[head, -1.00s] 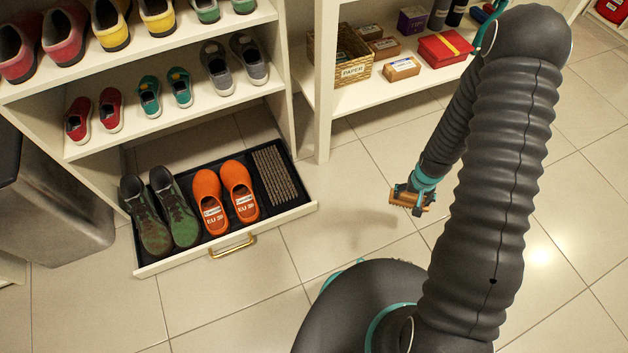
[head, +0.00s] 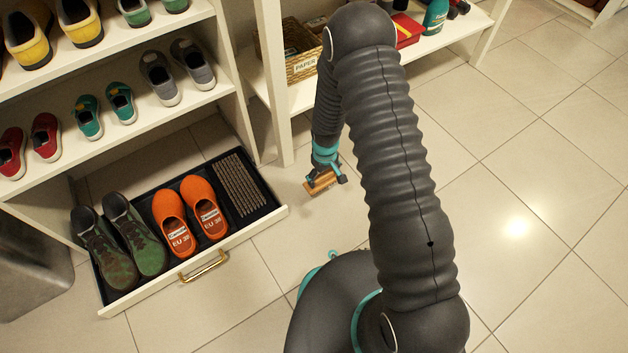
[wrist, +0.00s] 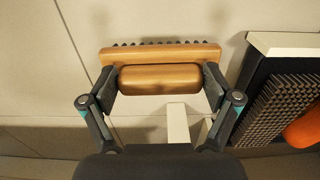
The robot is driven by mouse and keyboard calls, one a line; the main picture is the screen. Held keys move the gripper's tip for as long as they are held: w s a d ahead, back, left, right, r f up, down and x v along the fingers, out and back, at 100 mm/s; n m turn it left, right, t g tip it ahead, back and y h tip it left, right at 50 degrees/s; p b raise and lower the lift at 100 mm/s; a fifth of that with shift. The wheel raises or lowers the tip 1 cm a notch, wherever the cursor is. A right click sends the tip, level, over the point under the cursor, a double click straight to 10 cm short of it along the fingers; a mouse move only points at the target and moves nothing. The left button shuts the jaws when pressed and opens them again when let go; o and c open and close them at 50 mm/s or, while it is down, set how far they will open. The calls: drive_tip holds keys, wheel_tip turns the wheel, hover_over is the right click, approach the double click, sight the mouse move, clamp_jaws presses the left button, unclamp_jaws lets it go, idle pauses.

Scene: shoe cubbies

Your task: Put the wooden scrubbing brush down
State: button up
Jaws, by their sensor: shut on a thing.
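The wooden scrubbing brush (wrist: 160,52) is held in my gripper (wrist: 160,85), with its handle (wrist: 160,78) between the two fingers. Its dark bristles point away from the palm. In the head view the brush (head: 321,182) shows as a small tan block at the end of my gripper (head: 325,172). It is over the floor, right of the open drawer. I cannot tell its exact height above the tiles.
The open drawer (head: 152,287) holds dark green shoes (head: 133,240), orange shoes (head: 190,215) and a ribbed mat (head: 240,185). Shelves with shoes stand above it. A shelf with a basket (head: 290,55) is behind my arm. The tiled floor at right is clear.

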drive_tip(key=shift+w+a+f+b, duration=0.15)
drive_tip(key=shift+w+a+f, duration=0.4)
drive_tip(key=shift+f, duration=0.6)
drive_tip(key=shift+w+a+f+b, duration=0.15)
drive_tip(key=shift+w+a+f, duration=0.4)
drive_tip(key=shift+f, duration=0.55)
drive_tip(key=shift+w+a+f+b, duration=0.15)
drive_tip(key=shift+w+a+f, duration=0.4)
drive_tip(key=shift+f, duration=0.6)
drive_tip(key=shift+f, duration=0.15)
drive_tip(key=o, duration=0.8)
drive_tip(key=shift+c, duration=0.2)
